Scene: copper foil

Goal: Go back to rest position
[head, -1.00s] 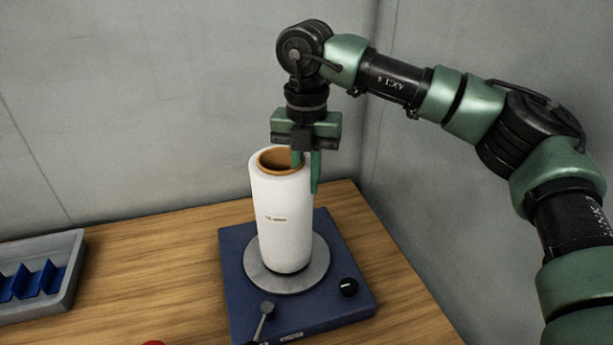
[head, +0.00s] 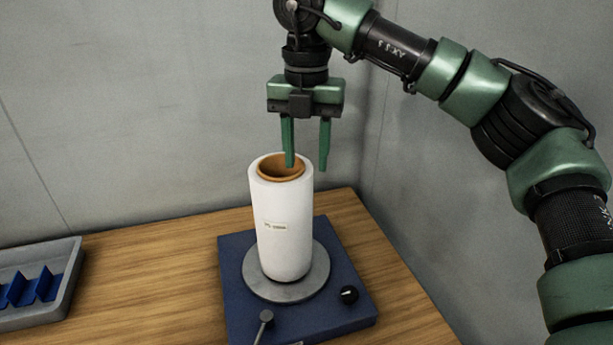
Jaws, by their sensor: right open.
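My right gripper (head: 306,160) points straight down above the white cylinder (head: 282,225). It is open, with its two green fingers apart and nothing between them. The left fingertip overlaps the brown-rimmed opening of the cylinder in the picture; I cannot tell whether it is still slightly inside. The right finger hangs clear, to the right of the rim. The cylinder stands upright on a grey round plate (head: 256,284) on a blue base (head: 345,275). A small label shows on its front. My left gripper is not in view.
The blue base has a black knob (head: 348,295) and a small lever (head: 265,318). A grey tray (head: 66,285) with blue ridged inserts stands at the left on the wooden table (head: 150,280). Grey walls close off the back and right.

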